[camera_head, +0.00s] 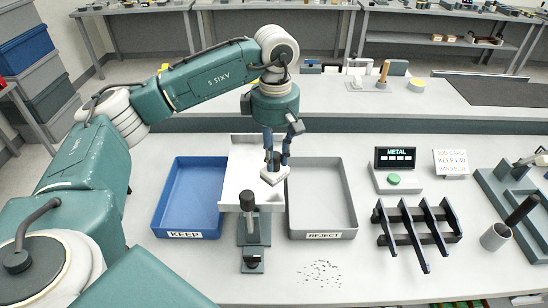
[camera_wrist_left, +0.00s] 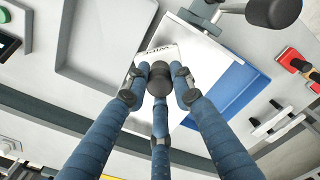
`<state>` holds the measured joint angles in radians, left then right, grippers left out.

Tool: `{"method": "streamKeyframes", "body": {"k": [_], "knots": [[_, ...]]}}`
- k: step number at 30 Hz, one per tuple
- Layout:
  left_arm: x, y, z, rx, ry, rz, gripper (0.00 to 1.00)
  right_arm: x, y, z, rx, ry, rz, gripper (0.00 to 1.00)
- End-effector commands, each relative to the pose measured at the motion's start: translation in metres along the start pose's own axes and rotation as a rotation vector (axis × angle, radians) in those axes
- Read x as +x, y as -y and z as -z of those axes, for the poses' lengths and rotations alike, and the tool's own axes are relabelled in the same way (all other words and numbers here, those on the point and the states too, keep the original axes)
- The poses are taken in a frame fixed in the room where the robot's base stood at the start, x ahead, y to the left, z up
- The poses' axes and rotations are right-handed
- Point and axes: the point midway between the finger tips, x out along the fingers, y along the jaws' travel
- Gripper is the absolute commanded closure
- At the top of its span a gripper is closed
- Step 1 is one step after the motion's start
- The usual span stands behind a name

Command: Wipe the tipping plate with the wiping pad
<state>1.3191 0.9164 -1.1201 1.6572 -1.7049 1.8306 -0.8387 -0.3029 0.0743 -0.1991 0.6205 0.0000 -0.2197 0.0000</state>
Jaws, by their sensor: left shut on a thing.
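The wiping pad (camera_head: 273,177) is a pale block with a dark knob on top. My left gripper (camera_head: 276,158) is shut on that knob, its blue fingers pointing down. The pad sits at the right side of the white tipping plate (camera_head: 237,182), near the plate's right edge. I cannot tell whether the pad touches the plate. The left wrist view shows my left gripper (camera_wrist_left: 160,85) around the dark knob, with part of the pad (camera_wrist_left: 144,57) below it and the plate (camera_wrist_left: 205,42) beyond. My right gripper is not in view.
A blue KEEP tray (camera_head: 186,234) lies left of the plate and a grey REJECT tray (camera_head: 323,235) right of it. A stand with a dark knob (camera_head: 249,205) rises in front. Small dark specks (camera_head: 320,272) lie on the table. A black rack (camera_head: 418,226) stands at right.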

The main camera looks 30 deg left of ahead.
Motion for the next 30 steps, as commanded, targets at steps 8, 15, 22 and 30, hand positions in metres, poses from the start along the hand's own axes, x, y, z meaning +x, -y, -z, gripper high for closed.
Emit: {"method": "streamKeyframes", "body": {"k": [8, 15, 22, 30], "knots": [[-0.025, 0.002, -0.004, -0.001, 0.001, -0.002, 1.00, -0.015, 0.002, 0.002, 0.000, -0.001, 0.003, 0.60], [-0.026, 0.002, -0.004, -0.002, 0.001, -0.001, 1.00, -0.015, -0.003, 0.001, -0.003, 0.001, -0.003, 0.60], [-0.025, 0.002, -0.004, -0.002, 0.000, -0.001, 1.00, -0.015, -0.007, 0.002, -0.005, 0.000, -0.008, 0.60], [-0.025, 0.002, -0.004, -0.002, 0.000, -0.001, 1.00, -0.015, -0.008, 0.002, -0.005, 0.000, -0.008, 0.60]]}}
